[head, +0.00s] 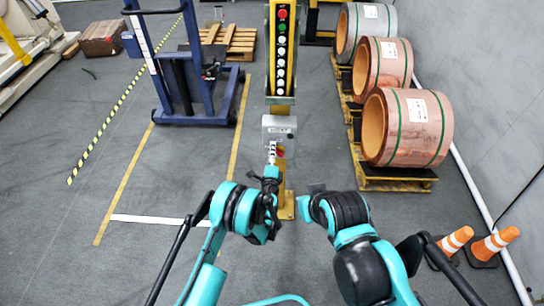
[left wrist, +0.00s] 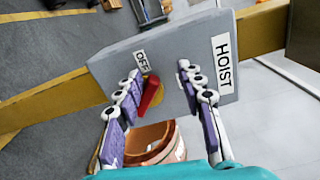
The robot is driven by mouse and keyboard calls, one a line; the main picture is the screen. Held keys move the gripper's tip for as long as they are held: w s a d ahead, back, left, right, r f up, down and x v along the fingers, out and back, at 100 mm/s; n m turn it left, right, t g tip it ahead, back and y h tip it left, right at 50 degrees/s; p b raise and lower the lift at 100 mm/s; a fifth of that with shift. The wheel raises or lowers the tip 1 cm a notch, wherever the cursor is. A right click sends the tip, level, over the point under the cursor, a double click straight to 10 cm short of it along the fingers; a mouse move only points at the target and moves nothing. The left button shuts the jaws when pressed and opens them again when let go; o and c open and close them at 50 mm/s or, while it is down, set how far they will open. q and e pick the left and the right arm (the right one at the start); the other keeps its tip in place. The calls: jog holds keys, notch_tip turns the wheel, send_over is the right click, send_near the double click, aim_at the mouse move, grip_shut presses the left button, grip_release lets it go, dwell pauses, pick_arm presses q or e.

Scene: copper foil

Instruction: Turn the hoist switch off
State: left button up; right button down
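The hoist switch is a grey box (head: 278,128) on the yellow post, with a red handle (head: 281,153) low on it. In the left wrist view the box (left wrist: 172,48) bears an OFF label (left wrist: 143,62) and a HOIST label. The red handle (left wrist: 151,95) sits on a yellow base, tilted in that picture. My left gripper (head: 272,148) is at the box front. In the left wrist view its fingers (left wrist: 160,88) are apart, with the handle between them, closer to the left finger. Contact cannot be told. My right gripper (head: 313,190) is right of the post, its fingers unclear.
A panel of coloured buttons (head: 281,45) is on the post (head: 285,105) above the box. Copper coils (head: 408,128) on pallets stand at the right, with orange cones (head: 495,243) nearer. A blue lift truck (head: 190,85) stands at the left.

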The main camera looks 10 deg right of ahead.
pick_arm(q)
notch_tip(320, 180, up, 7)
jog(key=shift+r, duration=0.1)
dwell(0.3)
